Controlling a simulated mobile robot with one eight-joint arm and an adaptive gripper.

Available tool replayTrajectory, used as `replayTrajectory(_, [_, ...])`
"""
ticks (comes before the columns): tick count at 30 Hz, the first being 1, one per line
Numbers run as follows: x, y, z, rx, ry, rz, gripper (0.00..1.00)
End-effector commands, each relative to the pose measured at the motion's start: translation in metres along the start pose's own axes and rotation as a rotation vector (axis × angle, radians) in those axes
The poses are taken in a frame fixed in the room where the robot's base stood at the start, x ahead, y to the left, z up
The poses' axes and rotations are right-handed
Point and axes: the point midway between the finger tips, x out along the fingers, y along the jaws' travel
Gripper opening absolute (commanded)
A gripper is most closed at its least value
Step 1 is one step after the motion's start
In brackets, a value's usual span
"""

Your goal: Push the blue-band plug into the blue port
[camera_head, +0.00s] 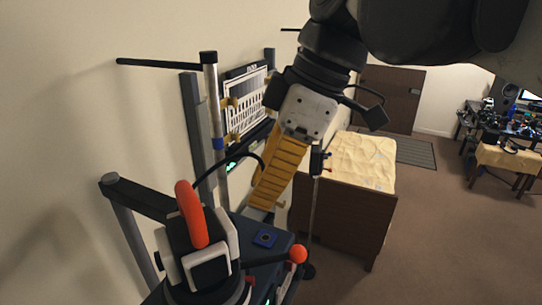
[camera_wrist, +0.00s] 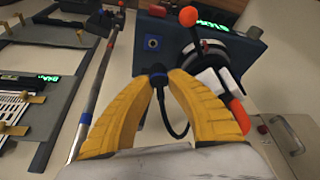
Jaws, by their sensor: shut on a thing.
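My gripper (camera_head: 262,205) has yellow ribbed fingers. They are closed on the black plug (camera_wrist: 157,70), which also shows a little blue. It sits between the fingertips (camera_wrist: 157,76) in the wrist view, with a black cable looping down from it. The blue port (camera_wrist: 152,43) is a blue square with a dark round hole on the dark blue box (camera_wrist: 206,50). The plug appears just below the port in the wrist view and apart from it. In the head view the port (camera_head: 265,238) lies just below the fingertips, and the fingers hide the plug.
A red ball knob (camera_head: 298,253) and an orange lever (camera_head: 192,213) stick out by the box. A silver pole (camera_wrist: 97,90) stands left of the fingers in the wrist view. A wooden cabinet (camera_head: 335,225) stands behind; open floor lies right.

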Motion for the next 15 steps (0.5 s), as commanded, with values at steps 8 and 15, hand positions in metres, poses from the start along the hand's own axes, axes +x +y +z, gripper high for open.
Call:
replayTrajectory(8, [0.004, 0.0, 0.002, 0.001, 0.0, 0.0, 0.0])
replayTrajectory(15, [0.021, 0.001, 0.008, 0.001, 0.0, 0.0, 0.0])
